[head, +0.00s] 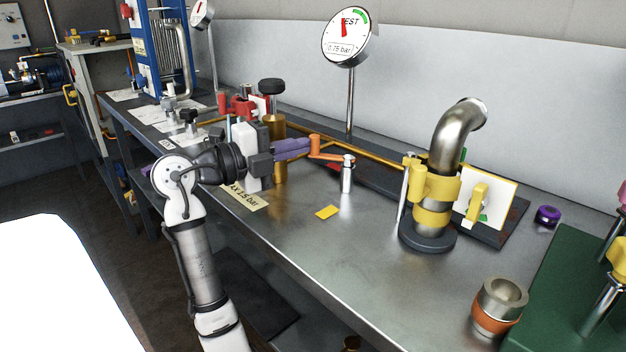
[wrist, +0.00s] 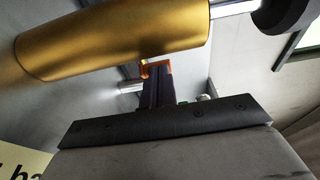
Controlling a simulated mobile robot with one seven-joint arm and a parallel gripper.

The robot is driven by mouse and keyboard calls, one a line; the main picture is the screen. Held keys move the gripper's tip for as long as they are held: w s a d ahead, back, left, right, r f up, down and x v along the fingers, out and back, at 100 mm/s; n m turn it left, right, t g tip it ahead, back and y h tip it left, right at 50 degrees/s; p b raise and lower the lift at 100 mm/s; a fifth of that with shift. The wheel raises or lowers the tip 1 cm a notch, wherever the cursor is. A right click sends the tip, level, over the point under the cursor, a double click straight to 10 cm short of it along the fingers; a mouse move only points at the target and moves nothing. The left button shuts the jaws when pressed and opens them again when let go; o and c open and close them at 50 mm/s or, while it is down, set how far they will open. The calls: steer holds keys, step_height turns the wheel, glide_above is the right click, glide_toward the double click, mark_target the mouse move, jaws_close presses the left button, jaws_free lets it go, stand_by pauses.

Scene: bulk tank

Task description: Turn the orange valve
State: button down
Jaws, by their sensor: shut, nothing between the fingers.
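The orange valve (head: 328,154) has a crank-shaped lever above a short silver post (head: 347,178) on the steel bench. My gripper (head: 307,146) reaches in from the left, roughly level, with its fingers shut and empty. The fingertips are right at the left end of the orange lever; whether they touch it I cannot tell. In the wrist view, a little of the orange valve (wrist: 154,66) shows just beyond the dark fingertips of my gripper (wrist: 157,72), which hide the rest.
A brass cylinder (head: 275,135) with a black knob stands close beside my gripper and fills the upper left of the wrist view (wrist: 110,40). A gauge (head: 348,36) stands behind. A bent steel pipe (head: 446,150) with yellow clamps is to the right. The front bench is mostly clear.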

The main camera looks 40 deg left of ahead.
steer(key=shift+w+a+b, duration=0.6)
steer(key=shift+w, duration=0.2)
stand_by(0.4)
